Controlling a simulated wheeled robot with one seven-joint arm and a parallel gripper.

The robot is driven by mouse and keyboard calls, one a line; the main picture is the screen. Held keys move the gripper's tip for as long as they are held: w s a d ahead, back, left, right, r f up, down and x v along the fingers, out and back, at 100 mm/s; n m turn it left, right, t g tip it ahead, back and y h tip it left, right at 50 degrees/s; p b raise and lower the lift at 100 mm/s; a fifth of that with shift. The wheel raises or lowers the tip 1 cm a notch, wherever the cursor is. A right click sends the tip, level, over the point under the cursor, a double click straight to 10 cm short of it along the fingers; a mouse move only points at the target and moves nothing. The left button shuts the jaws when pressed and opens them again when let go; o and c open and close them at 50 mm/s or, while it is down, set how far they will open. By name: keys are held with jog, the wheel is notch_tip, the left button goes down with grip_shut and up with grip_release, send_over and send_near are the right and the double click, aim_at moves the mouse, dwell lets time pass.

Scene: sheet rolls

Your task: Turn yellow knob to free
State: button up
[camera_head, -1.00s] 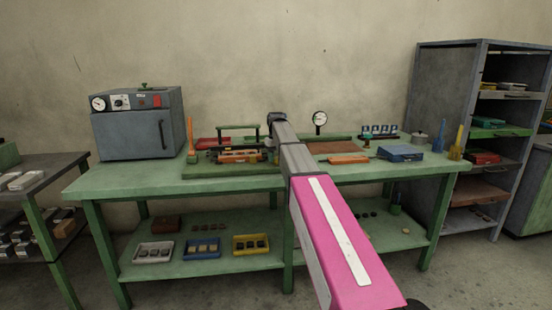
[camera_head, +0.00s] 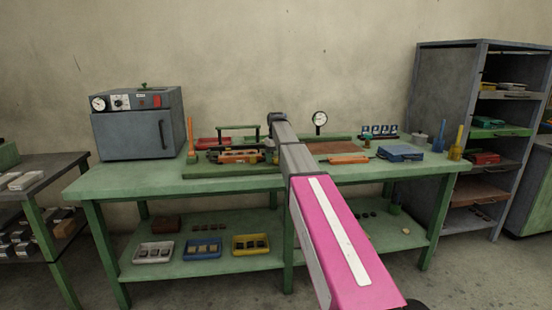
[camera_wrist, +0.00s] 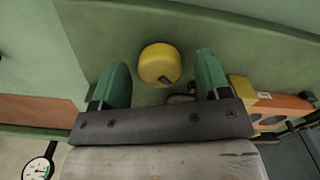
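The yellow knob (camera_wrist: 159,64) shows in the wrist view as a round yellow piece with a dark mark near its lower right edge. It sits on a green surface. My gripper (camera_wrist: 162,72) is open, with one green finger to the left of the knob and one to the right. There are visible gaps between the fingers and the knob, so neither finger seems to touch it. In the head view my arm hides the knob, and the gripper is hard to make out there.
An orange and yellow part (camera_wrist: 275,103) lies close to the right finger. The green bench (camera_head: 120,183) holds a grey oven (camera_head: 140,125) at left, a dial gauge (camera_head: 320,120) behind my arm and a blue box (camera_head: 400,153) at right. A grey shelf rack stands farther right.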

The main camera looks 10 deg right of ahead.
aim_at(276, 158)
notch_tip(276, 158, up, 11)
dwell(0.6)
jog(key=shift+s+f, duration=0.1)
